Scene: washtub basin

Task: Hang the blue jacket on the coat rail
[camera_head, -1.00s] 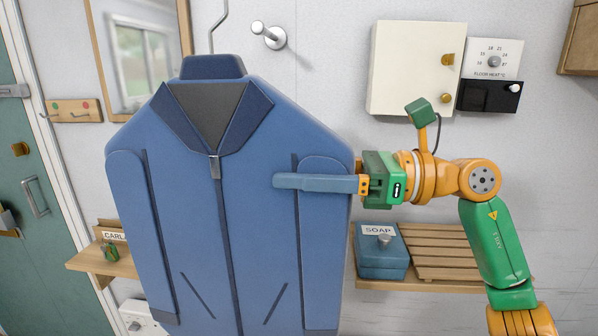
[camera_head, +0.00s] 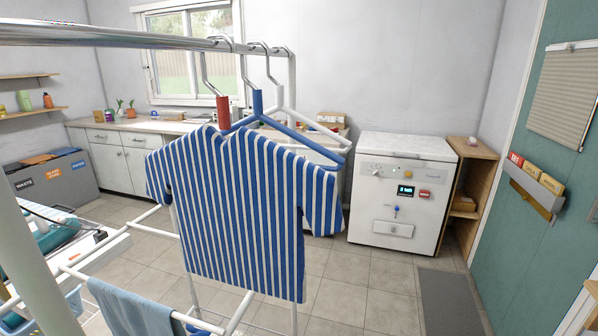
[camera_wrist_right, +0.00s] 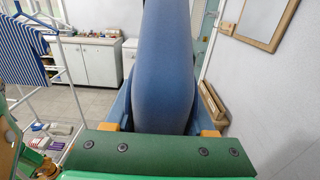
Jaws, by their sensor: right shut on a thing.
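The blue jacket (camera_wrist_right: 162,65) fills the middle of the right wrist view, seen close up and edge-on. My right gripper (camera_wrist_right: 160,125) is shut on it, with an orange finger on each side. The jacket's hanger and hook cannot be seen now. In the head view a metal rail (camera_head: 130,39) crosses the upper left, with several hanger hooks over it. A blue-and-white striped shirt (camera_head: 240,205) hangs below it. A blue hanger (camera_head: 300,135) and a white hanger (camera_head: 310,122) show beside and behind the shirt. Neither gripper is in the head view.
A drying rack's white bars (camera_head: 150,235) stand below the rail, with a light blue cloth (camera_head: 135,308) on one. A white machine (camera_head: 400,190) and a green door (camera_head: 560,130) are at the right. The floor (camera_head: 365,270) between rack and machine is clear.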

